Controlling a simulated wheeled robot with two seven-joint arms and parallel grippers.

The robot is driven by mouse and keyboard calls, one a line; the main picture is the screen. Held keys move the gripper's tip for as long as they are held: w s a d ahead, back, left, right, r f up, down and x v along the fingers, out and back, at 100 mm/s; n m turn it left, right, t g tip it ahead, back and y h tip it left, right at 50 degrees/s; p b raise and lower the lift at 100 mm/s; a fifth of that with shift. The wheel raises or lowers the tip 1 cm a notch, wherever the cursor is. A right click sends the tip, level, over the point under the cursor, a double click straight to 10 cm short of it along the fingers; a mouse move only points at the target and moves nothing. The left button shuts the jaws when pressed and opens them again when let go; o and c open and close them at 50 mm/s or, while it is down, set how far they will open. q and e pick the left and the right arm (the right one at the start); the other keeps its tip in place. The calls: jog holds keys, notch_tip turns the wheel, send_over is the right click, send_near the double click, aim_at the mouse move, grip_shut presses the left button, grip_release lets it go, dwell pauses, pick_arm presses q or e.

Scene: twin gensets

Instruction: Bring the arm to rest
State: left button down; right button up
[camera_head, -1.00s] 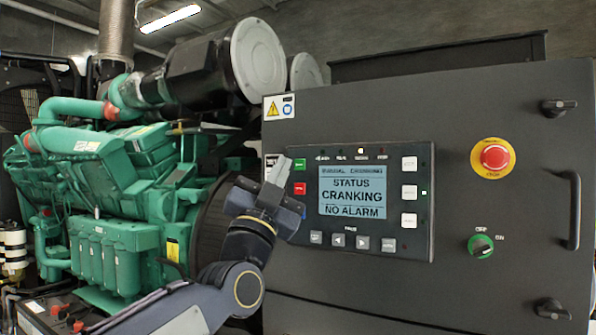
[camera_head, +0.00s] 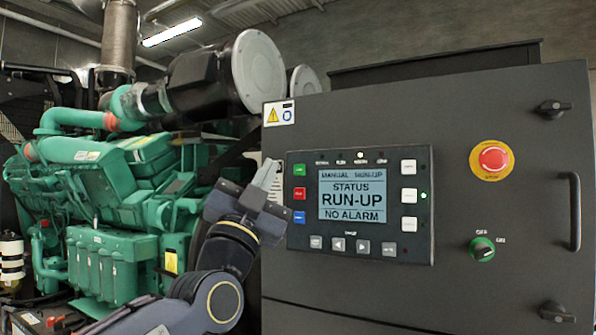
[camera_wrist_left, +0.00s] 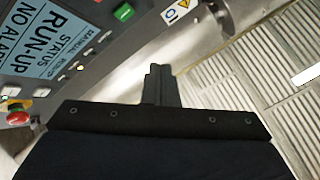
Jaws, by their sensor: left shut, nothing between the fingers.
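My left gripper (camera_head: 267,174) is shut and empty, to the left of the controller panel (camera_head: 412,246) and apart from its buttons. In the left wrist view its closed fingers (camera_wrist_left: 157,80) point past the panel's edge. The controller display (camera_head: 352,195) reads "STATUS RUN-UP" and "NO ALARM". It also shows tilted in the left wrist view (camera_wrist_left: 35,42). The green button (camera_head: 299,169), the red button (camera_head: 299,193) and a blue button (camera_head: 299,217) are uncovered in the head view. My right gripper is in neither view.
The dark cabinet (camera_head: 500,270) carries a red emergency stop (camera_head: 491,160), a green rotary switch (camera_head: 481,248) and a vertical handle (camera_head: 574,211). The green engine (camera_head: 105,250) stands to the left, behind my arm. Space in front of the cabinet's right half looks clear.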

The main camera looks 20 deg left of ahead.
pick_arm(q)
jog(key=s+f+n+g+h, duration=0.15)
jog(key=f+g, duration=0.45)
jog(key=f, duration=0.9)
jog(key=s+f+n+g, duration=0.3)
jog(key=f+g, duration=0.3)
jog(key=f, duration=1)
jog(key=s+d+f+n+g, duration=0.2)
jog(key=s+f+g, duration=0.2)
jog(key=s+f, duration=0.5)
jog(key=s+d+f+n+g+h, duration=0.1)
jog(key=s+f+n+g, duration=0.2)
jog(key=s+f, duration=0.6)
notch_tip(320, 180, down, 5)
jog(key=g, duration=0.2)
jog(key=shift+s+d+g, duration=0.3)
jog(key=shift+s+d, duration=0.05)
dwell(2.3)
